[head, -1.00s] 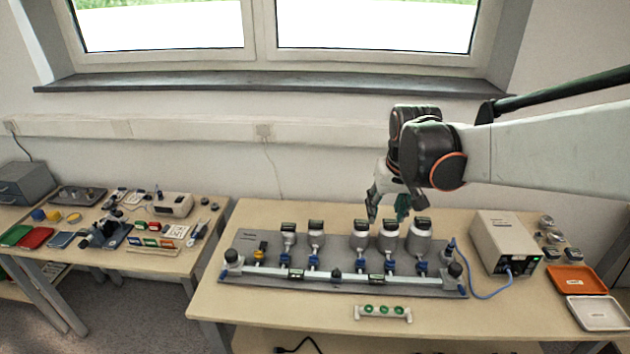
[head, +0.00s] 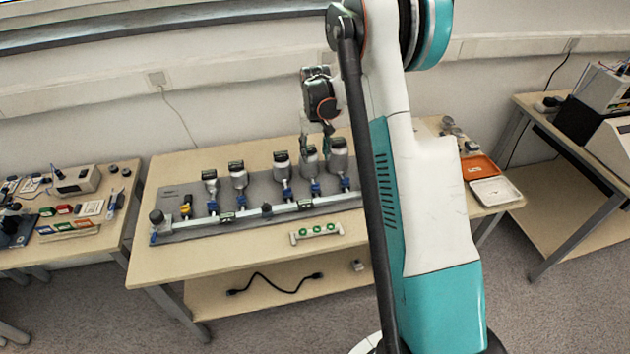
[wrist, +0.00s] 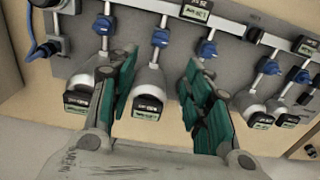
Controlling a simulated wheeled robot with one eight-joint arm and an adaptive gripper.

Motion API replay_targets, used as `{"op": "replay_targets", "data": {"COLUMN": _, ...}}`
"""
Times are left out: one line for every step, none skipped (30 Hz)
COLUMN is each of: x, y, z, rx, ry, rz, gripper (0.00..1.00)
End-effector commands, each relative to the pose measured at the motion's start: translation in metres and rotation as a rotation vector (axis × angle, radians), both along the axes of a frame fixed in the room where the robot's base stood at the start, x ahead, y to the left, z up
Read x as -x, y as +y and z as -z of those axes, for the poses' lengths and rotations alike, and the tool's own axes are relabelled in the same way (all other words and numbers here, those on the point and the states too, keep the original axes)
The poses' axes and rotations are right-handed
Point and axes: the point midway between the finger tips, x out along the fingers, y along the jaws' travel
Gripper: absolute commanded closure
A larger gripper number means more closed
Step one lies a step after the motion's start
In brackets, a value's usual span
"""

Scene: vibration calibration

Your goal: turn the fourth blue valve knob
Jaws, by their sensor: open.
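A row of blue valve knobs sits along a pale pipe, below silver bottles with black caps. Counted from the left in the head view, the fourth blue knob (head: 315,188) is below the fourth bottle. In the wrist view, turned the other way round, that knob (wrist: 160,37) appears second from the left. My gripper (wrist: 160,75) is open, its teal fingers on either side of the fourth bottle (wrist: 150,82), with the knob just beyond the fingertips. No contact with the knob shows. In the head view my gripper (head: 317,142) hangs over the fourth bottle.
Neighbouring bottles stand close on both sides. The grey plate (head: 262,220) carries the row. A green-marked strip (head: 316,232) lies in front. Orange (head: 480,167) and white (head: 497,191) trays are at the right. My arm hides part of the table's right side.

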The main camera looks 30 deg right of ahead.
Motion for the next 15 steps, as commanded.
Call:
{"op": "replay_targets", "data": {"x": 0.000, "y": 0.000, "z": 0.004, "rx": 0.000, "ry": 0.001, "rz": 0.000, "gripper": 0.54}}
{"op": "replay_targets", "data": {"x": 0.000, "y": 0.000, "z": 0.007, "rx": 0.000, "ry": 0.001, "rz": 0.000, "gripper": 0.54}}
{"op": "replay_targets", "data": {"x": 0.000, "y": 0.000, "z": 0.011, "rx": 0.000, "ry": 0.001, "rz": 0.000, "gripper": 0.54}}
{"op": "replay_targets", "data": {"x": 0.000, "y": 0.000, "z": 0.016, "rx": 0.000, "ry": 0.001, "rz": 0.000, "gripper": 0.54}}
{"op": "replay_targets", "data": {"x": 0.000, "y": 0.000, "z": 0.020, "rx": 0.000, "ry": 0.001, "rz": 0.000, "gripper": 0.54}}
{"op": "replay_targets", "data": {"x": 0.000, "y": 0.000, "z": 0.028, "rx": 0.000, "ry": 0.000, "rz": 0.000, "gripper": 0.54}}
{"op": "replay_targets", "data": {"x": 0.000, "y": 0.000, "z": 0.033, "rx": 0.000, "ry": 0.000, "rz": 0.000, "gripper": 0.54}}
{"op": "replay_targets", "data": {"x": 0.000, "y": 0.000, "z": 0.039, "rx": 0.000, "ry": 0.000, "rz": 0.000, "gripper": 0.54}}
{"op": "replay_targets", "data": {"x": 0.000, "y": 0.000, "z": 0.047, "rx": 0.000, "ry": 0.000, "rz": 0.000, "gripper": 0.54}}
{"op": "replay_targets", "data": {"x": 0.000, "y": 0.000, "z": 0.053, "rx": 0.000, "ry": 0.000, "rz": 0.000, "gripper": 0.54}}
{"op": "replay_targets", "data": {"x": 0.000, "y": 0.000, "z": 0.059, "rx": 0.000, "ry": 0.000, "rz": 0.000, "gripper": 0.54}}
{"op": "replay_targets", "data": {"x": 0.000, "y": 0.000, "z": 0.067, "rx": 0.000, "ry": 0.000, "rz": 0.000, "gripper": 0.54}}
{"op": "replay_targets", "data": {"x": 0.000, "y": 0.000, "z": 0.073, "rx": 0.000, "ry": 0.000, "rz": 0.000, "gripper": 0.54}}
{"op": "replay_targets", "data": {"x": 0.000, "y": 0.000, "z": 0.079, "rx": 0.000, "ry": 0.000, "rz": 0.000, "gripper": 0.54}}
{"op": "replay_targets", "data": {"x": 0.000, "y": 0.000, "z": 0.087, "rx": 0.000, "ry": 0.000, "rz": 0.000, "gripper": 0.54}}
